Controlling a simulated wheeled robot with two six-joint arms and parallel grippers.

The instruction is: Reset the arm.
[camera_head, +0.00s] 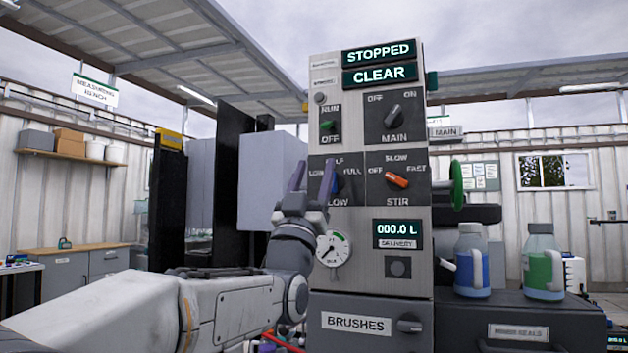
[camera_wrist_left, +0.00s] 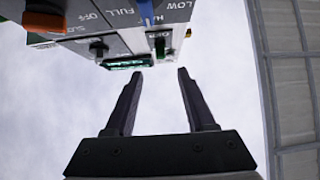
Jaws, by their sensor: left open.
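My left arm comes in from the lower left. My left gripper (camera_head: 312,178) is open in front of the left side of the control panel (camera_head: 370,225), over the blue flow knob (camera_head: 336,184), which it partly hides. In the left wrist view the open fingers (camera_wrist_left: 160,74) have nothing between them but sky. I cannot tell the exact gap to the panel in the head view. My right gripper is not in view.
The panel displays (camera_head: 379,63) read STOPPED and CLEAR; the delivery display (camera_head: 397,233) reads 000.0 L. A gauge (camera_head: 333,249) sits below my gripper. Two jugs (camera_head: 471,262) (camera_head: 543,262) stand on a dark cabinet (camera_head: 520,308) at right. Grey and black upright panels (camera_head: 272,180) stand left of the gripper.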

